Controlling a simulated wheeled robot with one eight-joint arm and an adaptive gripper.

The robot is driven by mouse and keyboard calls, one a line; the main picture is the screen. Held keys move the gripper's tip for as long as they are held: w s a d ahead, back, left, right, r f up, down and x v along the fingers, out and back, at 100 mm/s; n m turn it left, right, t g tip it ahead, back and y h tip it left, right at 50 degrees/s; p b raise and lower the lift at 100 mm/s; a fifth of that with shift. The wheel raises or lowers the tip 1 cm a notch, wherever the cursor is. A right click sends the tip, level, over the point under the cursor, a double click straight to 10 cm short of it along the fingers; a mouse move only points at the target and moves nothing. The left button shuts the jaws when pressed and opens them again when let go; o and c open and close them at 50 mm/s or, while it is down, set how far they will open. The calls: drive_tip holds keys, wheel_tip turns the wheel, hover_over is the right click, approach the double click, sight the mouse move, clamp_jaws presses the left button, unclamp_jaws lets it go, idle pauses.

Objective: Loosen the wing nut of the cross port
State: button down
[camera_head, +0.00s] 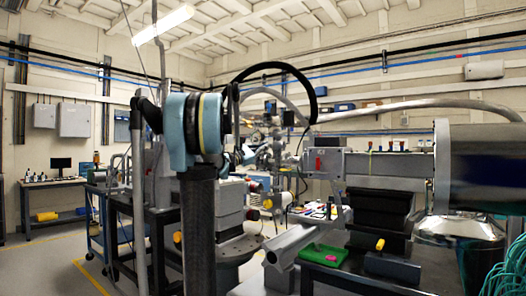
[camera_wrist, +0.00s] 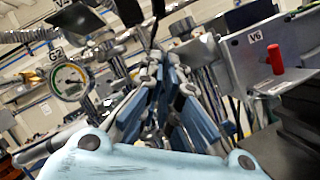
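My gripper (camera_wrist: 168,82) has blue fingers that reach away from the camera in the wrist view, toward a crowded group of metal fittings. The fingertips lie close together against this clutter, and I cannot tell whether a gap remains or anything is between them. In the head view my arm stands in front of the beamline and largely hides the gripper. I cannot make out the cross port or its wing nut for certain in either view. A round gauge labelled G2 (camera_wrist: 68,80) is left of the fingers in the wrist view.
A metal housing labelled V6 (camera_wrist: 245,62) with a red handle (camera_wrist: 276,60) stands close on the right in the wrist view. In the head view, a green tray (camera_head: 322,255) lies near a large metal cylinder (camera_head: 485,165). Open floor (camera_head: 75,270) shows at left.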

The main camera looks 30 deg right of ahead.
drive_tip(key=n+t, duration=0.2)
drive_tip(key=n, duration=0.2)
drive_tip(key=n+t, duration=0.2)
drive_tip(key=n, duration=0.2)
drive_tip(key=shift+n+t, duration=0.3)
drive_tip(key=shift+n, duration=0.3)
drive_tip(key=shift+w+y, duration=0.1)
drive_tip(key=shift+y, duration=0.2)
drive_tip(key=c, duration=1.8)
unclamp_jaws()
drive_tip(key=shift+a, duration=0.1)
drive_tip(key=shift+c, duration=0.2)
drive_tip(key=v, duration=0.8)
drive_tip(key=shift+f, duration=0.15)
